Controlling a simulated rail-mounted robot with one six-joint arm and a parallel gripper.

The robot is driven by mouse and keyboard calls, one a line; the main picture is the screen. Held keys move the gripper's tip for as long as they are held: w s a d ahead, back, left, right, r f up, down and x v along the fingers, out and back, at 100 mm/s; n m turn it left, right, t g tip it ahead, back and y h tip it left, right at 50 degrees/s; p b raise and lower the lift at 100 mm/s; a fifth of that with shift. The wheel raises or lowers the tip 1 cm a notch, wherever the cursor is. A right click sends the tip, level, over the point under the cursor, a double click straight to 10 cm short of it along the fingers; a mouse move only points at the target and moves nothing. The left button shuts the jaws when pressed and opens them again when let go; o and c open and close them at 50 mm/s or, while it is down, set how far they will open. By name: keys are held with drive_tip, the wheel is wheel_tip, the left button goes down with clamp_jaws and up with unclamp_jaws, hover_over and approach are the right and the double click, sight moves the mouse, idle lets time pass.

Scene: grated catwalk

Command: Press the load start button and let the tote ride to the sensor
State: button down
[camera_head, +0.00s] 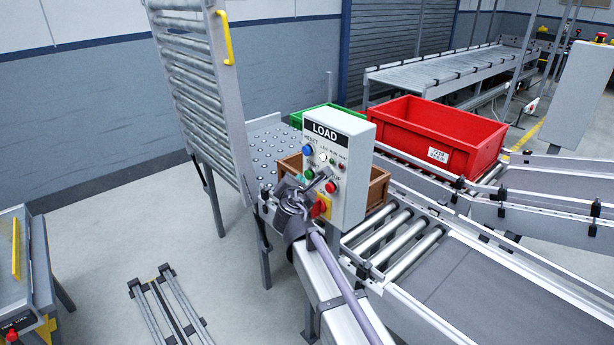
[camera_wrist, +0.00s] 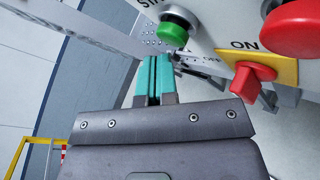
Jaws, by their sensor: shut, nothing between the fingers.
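The LOAD control box (camera_head: 350,165) is grey with a dark label and stands beside the conveyor. Its green start button (camera_wrist: 174,32) is at the top of the wrist view, with a large red button (camera_wrist: 292,27) to its right. A red rotary switch (camera_wrist: 252,80) on a yellow plate is below. My gripper (camera_wrist: 155,58) has teal fingers, shut and empty, with tips just below and left of the green button; contact cannot be told. A red tote (camera_head: 435,135) with a white label sits on the conveyor behind the box. A brown tote (camera_head: 379,187) is partly hidden by the box.
A green tote (camera_head: 295,119) shows behind the box. A raised roller section (camera_head: 195,85) with a yellow handle stands at left. Rollers (camera_head: 390,240) and a grey belt (camera_head: 480,290) run at front right. The floor at left holds a low metal frame (camera_head: 168,305).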

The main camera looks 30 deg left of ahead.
drive_tip(key=shift+s+a, duration=0.1)
drive_tip(key=shift+s, duration=0.2)
